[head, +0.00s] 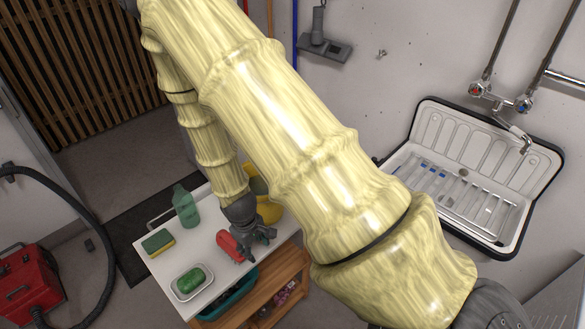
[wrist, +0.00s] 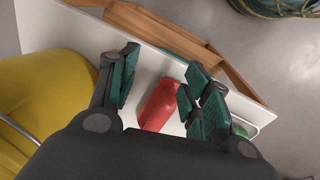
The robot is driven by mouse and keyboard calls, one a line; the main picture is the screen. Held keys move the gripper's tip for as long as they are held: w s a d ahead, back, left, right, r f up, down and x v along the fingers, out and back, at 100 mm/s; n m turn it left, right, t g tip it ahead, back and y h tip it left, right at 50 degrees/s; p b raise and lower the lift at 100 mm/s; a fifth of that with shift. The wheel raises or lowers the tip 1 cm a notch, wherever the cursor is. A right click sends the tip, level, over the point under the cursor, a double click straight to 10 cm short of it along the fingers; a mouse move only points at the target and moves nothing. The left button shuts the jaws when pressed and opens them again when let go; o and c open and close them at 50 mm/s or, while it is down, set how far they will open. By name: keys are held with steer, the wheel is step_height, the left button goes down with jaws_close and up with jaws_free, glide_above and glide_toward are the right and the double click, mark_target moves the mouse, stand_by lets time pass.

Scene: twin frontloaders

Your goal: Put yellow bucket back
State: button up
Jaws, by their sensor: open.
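The yellow bucket (head: 268,206) stands on the white tabletop at its far right end, largely hidden behind my arm in the head view. In the wrist view the yellow bucket (wrist: 45,92) fills the left edge, with a metal handle crossing it. My gripper (head: 258,245) is over the table, beside the bucket. In the wrist view my gripper (wrist: 160,88) has its fingers spread apart with nothing held. A red bottle-like object (wrist: 158,106) lies below and between the fingers; it also shows in the head view (head: 228,245).
On the white tabletop (head: 207,225) are a green bottle (head: 185,207), a sponge (head: 158,243) and a white dish (head: 193,284) holding a green object. A teal bin (head: 236,297) sits under the top. A wall sink (head: 450,180) is at right, a red machine (head: 28,285) at left.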

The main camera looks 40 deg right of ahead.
steer(key=s+a+f+m, duration=0.1)
steer(key=s+f, duration=0.3)
steer(key=s, duration=0.4)
steer(key=s+a+f+m+y, duration=0.1)
steer(key=s+a+f, duration=0.1)
steer(key=s+f, duration=0.2)
steer(key=s+a+f+m, duration=0.1)
steer(key=s+f, duration=0.3)
steer(key=s, duration=0.7)
steer(key=shift+s+a+f+g, duration=0.3)
steer(key=shift+s+a, duration=0.05)
steer(key=shift+a, duration=0.3)
steer(key=shift+f, duration=0.1)
step_height(320, 180, down, 3)
steer(key=b, duration=0.2)
steer(key=shift+r+b, duration=0.2)
steer(key=shift+b, duration=0.2)
